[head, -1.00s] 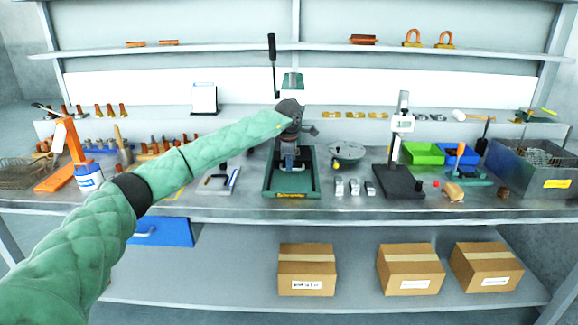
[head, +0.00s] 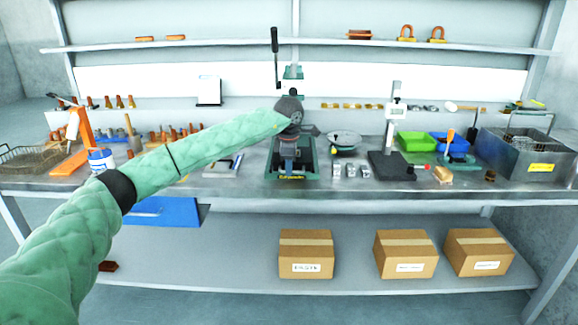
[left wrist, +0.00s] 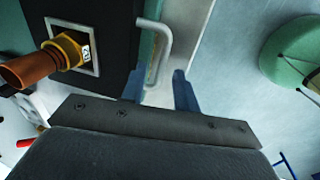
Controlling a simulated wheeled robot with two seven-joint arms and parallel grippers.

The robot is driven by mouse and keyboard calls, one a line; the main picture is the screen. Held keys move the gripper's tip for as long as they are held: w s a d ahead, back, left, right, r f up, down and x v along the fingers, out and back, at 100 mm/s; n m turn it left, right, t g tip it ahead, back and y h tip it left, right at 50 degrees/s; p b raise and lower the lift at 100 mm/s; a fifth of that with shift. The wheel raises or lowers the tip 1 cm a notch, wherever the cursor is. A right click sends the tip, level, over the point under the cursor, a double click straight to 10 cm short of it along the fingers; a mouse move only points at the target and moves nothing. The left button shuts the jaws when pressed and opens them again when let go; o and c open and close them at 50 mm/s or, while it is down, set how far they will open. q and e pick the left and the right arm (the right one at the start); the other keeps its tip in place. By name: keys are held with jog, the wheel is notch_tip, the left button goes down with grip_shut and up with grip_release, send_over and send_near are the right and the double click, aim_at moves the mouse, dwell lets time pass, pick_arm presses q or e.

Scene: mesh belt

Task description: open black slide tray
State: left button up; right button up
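The black slide tray (left wrist: 95,15) fills the upper left of the left wrist view, with a grey bar handle (left wrist: 163,52) on its right side. In the head view the tray (head: 292,170) is a dark area in the green base of the press, partly hidden by my gripper. My left gripper (left wrist: 158,82) is open. Its two blue fingers are apart, and the near end of the handle shows between their tips; I cannot tell whether they touch it. In the head view this gripper (head: 288,150) points down over the press base. My right gripper is not in view.
A round-pan scale (head: 343,140), small metal blocks (head: 350,171) and a black-based gauge stand (head: 392,165) are right of the press. Cardboard boxes (head: 306,262) sit on the lower shelf.

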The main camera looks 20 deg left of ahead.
pick_arm(q)
jog(key=shift+r, duration=0.5)
notch_tip(320, 180, up, 7)
jog(key=s+b, duration=0.1)
jog(key=shift+d+f, duration=0.2)
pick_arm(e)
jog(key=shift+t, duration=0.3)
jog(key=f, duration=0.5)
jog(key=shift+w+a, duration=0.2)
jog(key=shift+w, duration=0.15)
pick_arm(q)
jog(key=shift+s, duration=0.1)
